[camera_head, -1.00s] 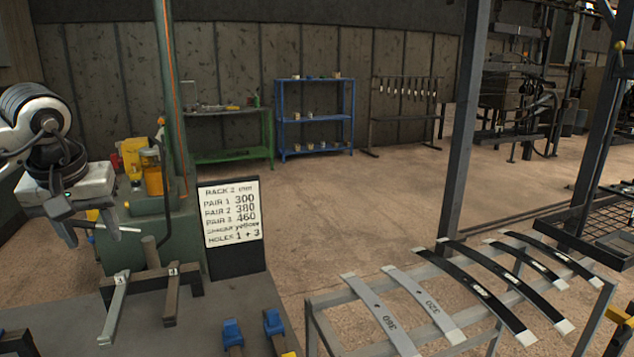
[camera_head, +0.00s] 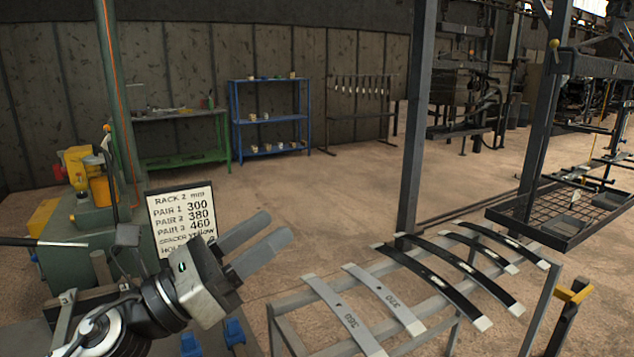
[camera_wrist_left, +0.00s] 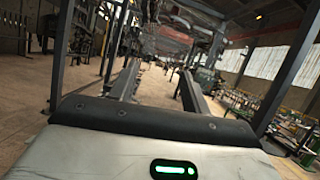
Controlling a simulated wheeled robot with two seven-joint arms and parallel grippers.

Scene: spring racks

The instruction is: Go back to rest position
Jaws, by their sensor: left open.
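My left gripper (camera_head: 258,242) is raised at the lower left of the head view, its two fingers apart and pointing up and to the right. Nothing is between the fingers, which also show in the left wrist view (camera_wrist_left: 158,88). It is in front of the white sign (camera_head: 180,218) and hides the sign's lower right part. The gripper is left of the rack of leaf springs and apart from it. My right gripper does not show.
A grey rack (camera_head: 290,308) holds several curved springs, two grey and the others black. A green machine (camera_head: 95,225) stands at the left. Blue clamps (camera_head: 235,332) are below the gripper. A black mesh tray (camera_head: 540,232) is at the right.

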